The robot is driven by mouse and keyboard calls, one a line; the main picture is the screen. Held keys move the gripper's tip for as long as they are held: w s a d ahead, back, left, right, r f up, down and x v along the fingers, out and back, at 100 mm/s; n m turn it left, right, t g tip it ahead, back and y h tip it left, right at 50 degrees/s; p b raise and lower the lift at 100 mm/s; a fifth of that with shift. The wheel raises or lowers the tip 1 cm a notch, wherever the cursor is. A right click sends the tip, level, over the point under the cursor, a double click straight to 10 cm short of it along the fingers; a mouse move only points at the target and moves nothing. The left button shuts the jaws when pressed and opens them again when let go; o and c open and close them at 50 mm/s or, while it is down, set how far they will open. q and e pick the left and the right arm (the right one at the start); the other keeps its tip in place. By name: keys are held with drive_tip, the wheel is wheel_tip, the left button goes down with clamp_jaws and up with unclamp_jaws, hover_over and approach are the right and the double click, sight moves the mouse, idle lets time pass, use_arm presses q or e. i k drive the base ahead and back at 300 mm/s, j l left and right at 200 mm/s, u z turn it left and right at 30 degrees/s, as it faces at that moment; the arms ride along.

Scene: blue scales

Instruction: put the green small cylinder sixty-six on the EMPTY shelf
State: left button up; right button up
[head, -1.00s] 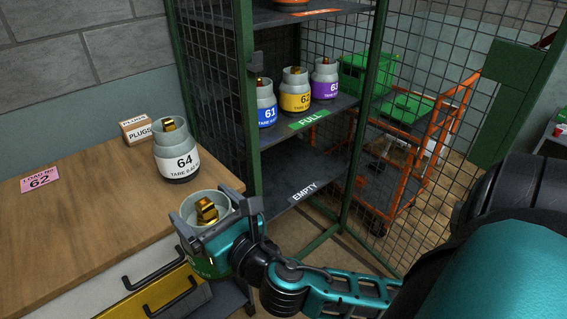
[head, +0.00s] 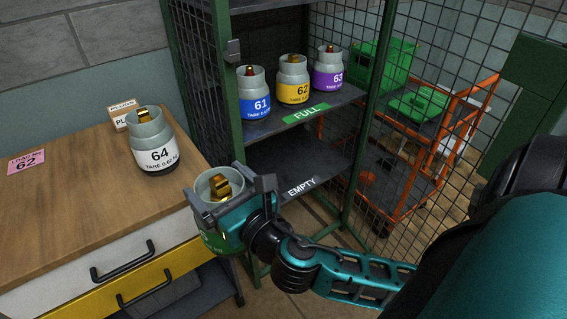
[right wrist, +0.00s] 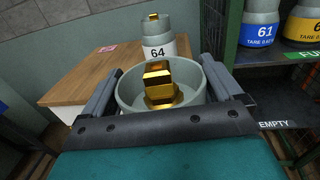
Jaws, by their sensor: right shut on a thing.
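The green small cylinder (head: 211,238) is grey at the top with a green band and a brass valve. My right gripper (head: 232,194) is shut on it and holds it upright, in front of the cabinet and beside the workbench's right end. In the right wrist view its grey collar and brass valve (right wrist: 160,84) show between the two fingers; its number cannot be read. The EMPTY shelf (head: 318,160) is the lower cabinet shelf, labelled EMPTY at its front edge; its visible part is bare. My left gripper is not in view.
On the FULL shelf (head: 262,135) above stand blue 61 (head: 254,95), yellow 62 (head: 293,83) and purple 63 (head: 329,74). White cylinder 64 (head: 154,146) and a plugs box (head: 121,116) stand on the workbench (head: 85,182). A green post and mesh flank the shelf opening.

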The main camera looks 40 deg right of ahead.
sight(289, 183)
drive_tip(key=l, duration=0.45)
drive_tip(key=k+l+u, duration=0.1)
drive_tip(key=l, duration=0.3)
drive_tip(key=k+l+u, duration=0.1)
drive_tip(key=l, duration=0.35)
